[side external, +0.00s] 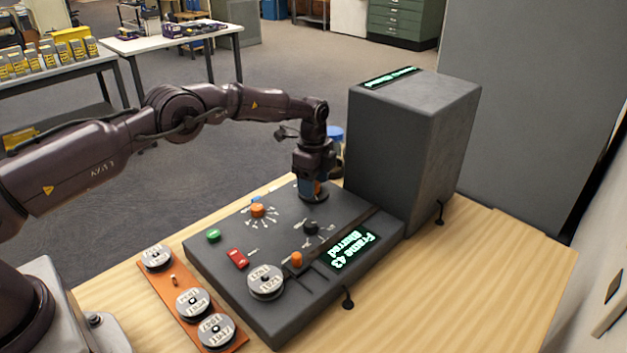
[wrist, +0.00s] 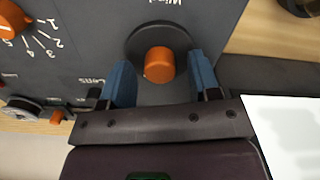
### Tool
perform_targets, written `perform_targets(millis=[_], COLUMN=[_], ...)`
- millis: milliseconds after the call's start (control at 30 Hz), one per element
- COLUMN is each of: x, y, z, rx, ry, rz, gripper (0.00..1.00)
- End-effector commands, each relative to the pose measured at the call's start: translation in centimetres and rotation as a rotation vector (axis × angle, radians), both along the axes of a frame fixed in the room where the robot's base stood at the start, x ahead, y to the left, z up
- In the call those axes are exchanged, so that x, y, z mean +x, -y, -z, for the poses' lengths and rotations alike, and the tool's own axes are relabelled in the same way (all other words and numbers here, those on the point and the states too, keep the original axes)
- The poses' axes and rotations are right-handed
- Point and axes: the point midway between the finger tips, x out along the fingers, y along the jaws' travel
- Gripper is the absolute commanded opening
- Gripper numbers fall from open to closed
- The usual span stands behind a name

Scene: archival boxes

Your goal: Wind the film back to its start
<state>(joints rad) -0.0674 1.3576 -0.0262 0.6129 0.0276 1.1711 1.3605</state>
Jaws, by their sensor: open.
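The film reader (side external: 275,300) is a dark grey console with a tall box behind its right side. Its green-lit display (side external: 352,250) appears to read "Frame 43 Blurred". A reel (side external: 265,282) with a pale label sits on its front left. My gripper (side external: 314,188) points down over the console's back right. In the wrist view, an orange winding knob (wrist: 159,65) on a dark round disc, beside lettering starting "Win", stands between the open blue fingers of my gripper (wrist: 160,72). Gaps show on both sides of the knob. The knob is mostly hidden in the side view.
The console also carries a numbered orange dial (side external: 257,210), green button (side external: 213,235), red switch (side external: 237,259), black knob (side external: 311,228) and small orange knob (side external: 297,259). An orange-brown rack (side external: 185,325) with labelled reels lies at left. The wooden table (side external: 500,275) is clear at right.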

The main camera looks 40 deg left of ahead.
Motion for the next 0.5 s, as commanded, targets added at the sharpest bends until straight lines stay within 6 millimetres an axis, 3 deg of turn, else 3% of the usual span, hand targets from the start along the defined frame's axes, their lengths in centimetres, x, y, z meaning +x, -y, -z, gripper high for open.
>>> perform_targets(millis=[67, 100, 300, 500], x=[0.00, 0.01, -0.01, -0.01], y=[-0.01, -0.01, -0.02, -0.02], z=[-0.01, -0.02, -0.04, -0.05], rx=[0.000, 0.000, 0.000, 0.000], ry=[0.000, 0.000, 0.000, 0.000], rz=[0.000, 0.000, 0.000, -0.007], gripper=[0.56, 0.52, 0.07, 0.07])
